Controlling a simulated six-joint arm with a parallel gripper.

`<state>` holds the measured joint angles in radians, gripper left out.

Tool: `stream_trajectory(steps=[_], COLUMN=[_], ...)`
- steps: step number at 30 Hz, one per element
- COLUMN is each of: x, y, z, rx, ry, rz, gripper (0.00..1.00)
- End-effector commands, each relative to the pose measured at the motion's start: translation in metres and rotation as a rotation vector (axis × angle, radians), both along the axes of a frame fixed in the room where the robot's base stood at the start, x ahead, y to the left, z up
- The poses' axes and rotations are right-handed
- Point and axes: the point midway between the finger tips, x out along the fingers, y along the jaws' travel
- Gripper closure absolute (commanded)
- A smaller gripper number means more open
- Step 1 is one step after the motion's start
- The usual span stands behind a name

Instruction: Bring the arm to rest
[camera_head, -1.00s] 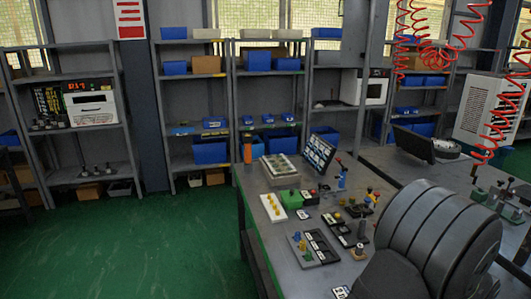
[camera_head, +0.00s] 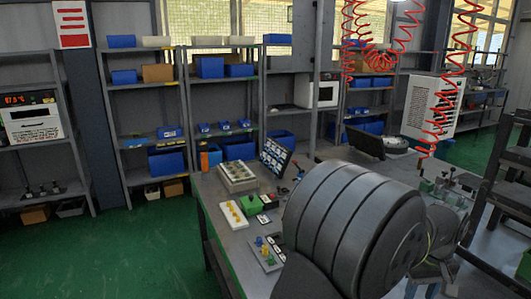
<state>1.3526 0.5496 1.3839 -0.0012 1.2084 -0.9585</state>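A large dark grey ribbed cylinder, part of my own arm (camera_head: 350,225), fills the lower middle and right of the view and hangs over the workbench (camera_head: 225,215). My gripper cannot be made out in this view, so whether it holds anything is hidden. On the bench left of my arm lie a white strip with yellow pieces (camera_head: 234,214), a green block (camera_head: 252,205) and a grey plate with coloured parts (camera_head: 265,255). My arm hides the bench surface behind it.
A tray of parts (camera_head: 237,177) and a tilted panel of pictures (camera_head: 274,157) stand at the bench's far end. Red coiled hoses (camera_head: 440,100) hang at the right. Shelves with blue bins (camera_head: 167,160) line the back. The green floor (camera_head: 120,250) at left is clear.

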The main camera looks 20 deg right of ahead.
Motion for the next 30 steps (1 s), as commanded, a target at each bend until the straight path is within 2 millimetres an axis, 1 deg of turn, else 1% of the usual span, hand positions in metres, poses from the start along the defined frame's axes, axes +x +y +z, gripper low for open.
stream_trajectory(steps=[1,4,5,6,9,30], x=[0.0,0.0,0.0,-0.001,0.0,0.001], y=[0.0,0.0,0.0,0.0,0.001,0.001], z=[0.012,0.032,0.038,0.037,0.011,-0.13], rx=[-0.004,-0.004,-0.004,0.001,0.006,0.004], ry=[0.0,-0.001,0.0,0.001,0.001,-0.001], rz=[0.0,0.0,0.0,0.0,0.0,0.001], gripper=[0.59,0.59,0.59,0.59,0.59,0.59])
